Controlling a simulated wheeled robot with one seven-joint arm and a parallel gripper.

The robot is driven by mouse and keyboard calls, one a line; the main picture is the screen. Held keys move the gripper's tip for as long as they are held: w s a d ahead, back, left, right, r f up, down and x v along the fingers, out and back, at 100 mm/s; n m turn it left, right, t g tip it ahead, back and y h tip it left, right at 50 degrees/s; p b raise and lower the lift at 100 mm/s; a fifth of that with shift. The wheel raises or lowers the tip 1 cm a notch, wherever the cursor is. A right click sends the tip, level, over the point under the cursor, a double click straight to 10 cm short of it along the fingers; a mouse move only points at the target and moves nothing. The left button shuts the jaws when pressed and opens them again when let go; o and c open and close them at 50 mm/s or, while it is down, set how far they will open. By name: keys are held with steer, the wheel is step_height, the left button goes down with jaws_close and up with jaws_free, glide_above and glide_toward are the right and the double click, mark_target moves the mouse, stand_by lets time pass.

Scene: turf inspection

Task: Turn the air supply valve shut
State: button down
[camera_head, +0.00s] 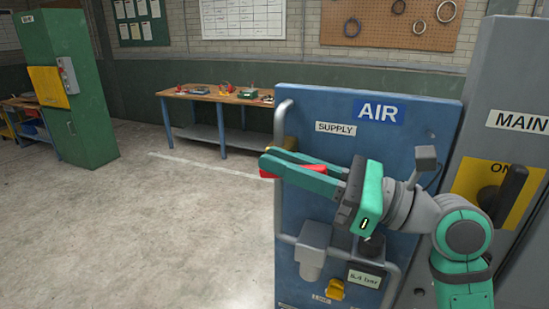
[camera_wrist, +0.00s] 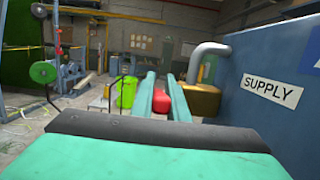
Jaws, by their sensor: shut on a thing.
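The blue air panel (camera_head: 400,115) stands at the right, with an AIR sign and a SUPPLY label (camera_head: 336,128). The label also shows in the wrist view (camera_wrist: 271,90). My gripper (camera_head: 266,159) reaches left across the panel below that label. Its two teal fingers (camera_wrist: 161,82) are shut on the red valve handle (camera_wrist: 161,103). A yellow-brass part (camera_wrist: 201,99), possibly the valve body, shows just right of the fingers in the wrist view.
A grey rail (camera_head: 283,210) runs along the panel's left edge. Below my gripper are a pressure readout (camera_head: 364,278) and a yellow knob (camera_head: 335,290). A grey MAIN cabinet (camera_head: 520,85) stands close at right. Open floor (camera_head: 180,230) lies left, before a workbench (camera_head: 224,98).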

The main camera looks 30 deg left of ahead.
steer(key=shift+d+f+y, duration=0.2)
steer(key=shift+f+y, duration=0.1)
steer(key=shift+y, duration=0.7)
steer(key=c, duration=2)
jaws_free()
steer(key=shift+d, duration=0.1)
steer(key=v, duration=1)
steer(key=shift+d+f, duration=0.3)
steer(key=shift+w, duration=0.1)
